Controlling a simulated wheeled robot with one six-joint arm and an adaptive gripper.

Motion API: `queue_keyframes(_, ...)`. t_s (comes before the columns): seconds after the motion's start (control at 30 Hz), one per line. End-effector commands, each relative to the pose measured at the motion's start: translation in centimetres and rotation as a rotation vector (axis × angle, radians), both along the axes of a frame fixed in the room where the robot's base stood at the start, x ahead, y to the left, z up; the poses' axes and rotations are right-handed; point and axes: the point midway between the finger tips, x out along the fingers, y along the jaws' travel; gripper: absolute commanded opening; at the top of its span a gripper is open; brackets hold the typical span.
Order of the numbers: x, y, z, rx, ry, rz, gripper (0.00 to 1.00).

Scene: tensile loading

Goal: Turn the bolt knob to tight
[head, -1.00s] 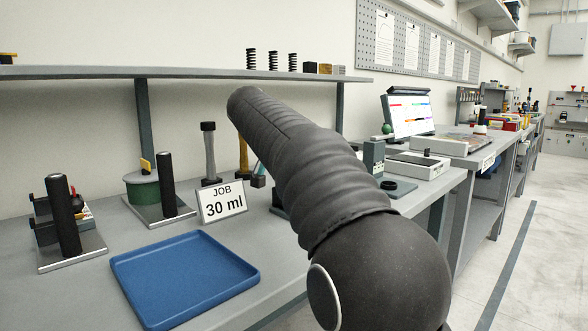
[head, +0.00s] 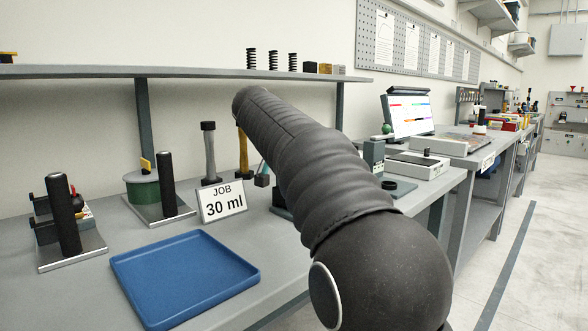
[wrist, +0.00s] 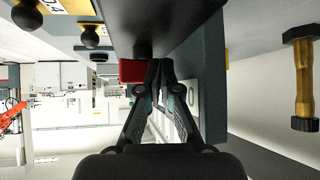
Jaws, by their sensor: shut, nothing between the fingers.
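My gripper (wrist: 160,70) shows in the wrist view, with its fingers together and nothing between them. A small red block (wrist: 132,71) is right beside the fingertips on the left; I cannot tell whether they touch. Two round black knobs show at the top left of that view, a left one (wrist: 27,14) and a right one (wrist: 90,38). I cannot tell if either is the bolt knob. A dark grey fixture body (wrist: 213,85) stands right of the fingers. In the head view my dark arm hides the middle of the bench and my gripper.
A brass dumbbell-shaped specimen (wrist: 304,80) is at the right of the wrist view. On the bench (head: 275,262) are a blue tray (head: 185,275), a "JOB 30 ml" sign (head: 223,202), a grey specimen (head: 209,150) and two stands with black posts (head: 64,215) (head: 167,185).

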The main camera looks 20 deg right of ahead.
Motion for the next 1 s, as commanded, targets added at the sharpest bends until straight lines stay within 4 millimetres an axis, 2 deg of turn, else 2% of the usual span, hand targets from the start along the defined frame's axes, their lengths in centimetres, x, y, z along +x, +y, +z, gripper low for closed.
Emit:
queue_keyframes(0.03,-0.1,-0.7,0.0,-0.006,0.002,-0.011,0.00)
queue_keyframes(0.1,-0.2,-0.9,0.1,-0.007,0.002,-0.013,0.00)
queue_keyframes(0.27,-0.8,-0.3,1.0,-0.008,0.000,-0.015,0.00)
queue_keyframes(0.7,-4.6,5.8,6.3,-0.003,-0.003,0.009,0.00)
queue_keyframes(1.0,-5.9,7.2,8.0,-0.003,-0.001,0.007,0.00)
